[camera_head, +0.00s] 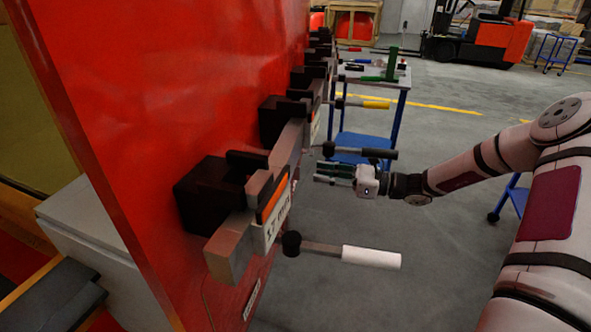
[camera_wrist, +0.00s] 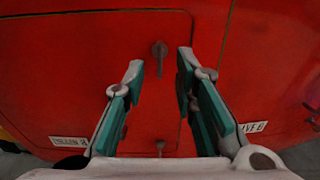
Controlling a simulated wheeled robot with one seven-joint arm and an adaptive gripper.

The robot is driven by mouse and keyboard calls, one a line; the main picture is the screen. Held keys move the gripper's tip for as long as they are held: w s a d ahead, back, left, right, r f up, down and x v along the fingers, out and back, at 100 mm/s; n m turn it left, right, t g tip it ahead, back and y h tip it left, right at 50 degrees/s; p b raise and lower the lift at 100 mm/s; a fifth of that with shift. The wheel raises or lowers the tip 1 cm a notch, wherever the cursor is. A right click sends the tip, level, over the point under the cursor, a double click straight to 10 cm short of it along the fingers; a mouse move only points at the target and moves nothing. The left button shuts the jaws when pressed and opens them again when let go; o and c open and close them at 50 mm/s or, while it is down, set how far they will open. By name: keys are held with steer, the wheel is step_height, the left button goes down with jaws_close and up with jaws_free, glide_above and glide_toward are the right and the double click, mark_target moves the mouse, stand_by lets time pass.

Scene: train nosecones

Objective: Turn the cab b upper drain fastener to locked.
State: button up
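In the wrist view, a red panel (camera_wrist: 90,65) fills most of the picture. A small grey fastener (camera_wrist: 159,50) sits on it, with its narrow end pointing down in the picture, seen between my fingertips. A second small fastener (camera_wrist: 160,146) shows lower, partly hidden by my gripper. I cannot tell from the labels which one is the cab b upper drain fastener. My gripper (camera_wrist: 159,68) is open and empty, its fingers apart from the panel. In the head view, my gripper (camera_head: 334,172) is near the red body's side; the fasteners cannot be made out there.
In the head view, a row of lever handles sticks out from the red body, including a white-gripped one (camera_head: 370,257), a black one (camera_head: 365,153) beside my gripper, and a yellow one (camera_head: 365,104). A blue trolley (camera_head: 372,142) stands behind. The floor at the lower middle is clear.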

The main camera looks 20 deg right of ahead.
mark_target(297, 180)
steer(key=x, duration=0.7)
steer(key=shift+w+a, duration=0.15)
steer(key=shift+a, duration=0.2)
jaws_close()
